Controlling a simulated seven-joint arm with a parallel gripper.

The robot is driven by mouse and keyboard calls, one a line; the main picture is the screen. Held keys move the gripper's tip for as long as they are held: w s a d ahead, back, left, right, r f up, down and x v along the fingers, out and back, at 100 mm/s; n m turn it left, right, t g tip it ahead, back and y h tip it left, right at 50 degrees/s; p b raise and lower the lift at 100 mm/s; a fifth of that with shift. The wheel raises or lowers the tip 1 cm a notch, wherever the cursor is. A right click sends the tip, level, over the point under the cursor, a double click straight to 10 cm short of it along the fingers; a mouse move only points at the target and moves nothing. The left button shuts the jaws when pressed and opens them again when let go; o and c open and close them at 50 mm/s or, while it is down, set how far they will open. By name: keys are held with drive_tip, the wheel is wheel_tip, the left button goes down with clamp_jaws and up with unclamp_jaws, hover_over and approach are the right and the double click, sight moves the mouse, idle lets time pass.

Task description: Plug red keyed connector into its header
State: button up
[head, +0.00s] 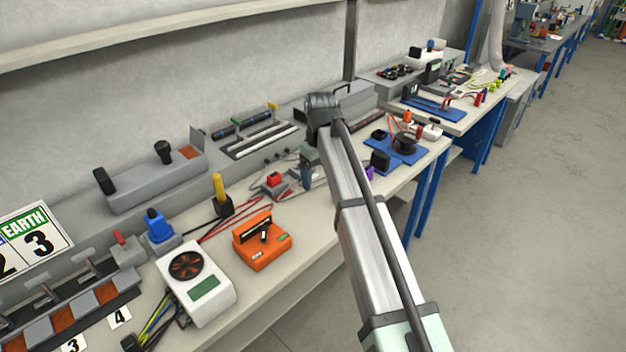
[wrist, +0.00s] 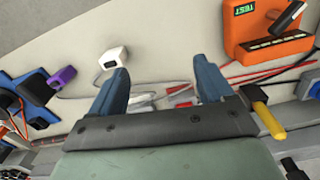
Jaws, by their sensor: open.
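A red block (head: 274,179), which looks like the red keyed connector, sits on a small grey base on the bench in the head view. My gripper (head: 307,182) points down just to the right of it, apart from it. In the wrist view my gripper (wrist: 163,75) has its two blue-grey fingers spread, with nothing held between their tips. A partly hidden red and pale part (wrist: 181,94) shows behind the fingers; I cannot tell whether it is the same block. I cannot make out the header for certain.
An orange tester (head: 262,240), a yellow-handled plug (head: 219,190) and red cables lie left of my gripper. A white fan unit (head: 195,285) stands nearer. A blue mat (head: 408,150) with black parts lies to the right. A white plug (wrist: 112,57) shows near the left finger.

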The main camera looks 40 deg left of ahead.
drive_tip(key=w+d+f+m, duration=0.3)
drive_tip(key=w+d+f, duration=0.5)
drive_tip(key=d, duration=0.4)
drive_tip(key=shift+w+d+f, duration=0.15)
drive_tip(key=shift+w+f, duration=0.15)
idle(0.4)
drive_tip(key=s+d+f+m, duration=0.2)
drive_tip(key=s+d+f, duration=0.1)
drive_tip(key=d+f, duration=0.7)
drive_tip(key=s+d+f+m, duration=0.3)
drive_tip(key=d+f, duration=0.6)
drive_tip(key=f, duration=0.1)
drive_tip(key=s+d+f+m, duration=0.2)
drive_tip(key=s+d+f, duration=0.1)
drive_tip(key=d+f, duration=0.75)
drive_tip(key=s+d+f+m+g, duration=0.3)
drive_tip(key=s+d+f, duration=0.4)
drive_tip(key=s+d, duration=0.5)
drive_tip(key=s+d+f+m+g, duration=0.3)
drive_tip(key=s+d+f, duration=0.5)
drive_tip(key=s+d, duration=0.4)
drive_tip(key=d, duration=0.2)
drive_tip(key=shift+d+g, duration=0.4)
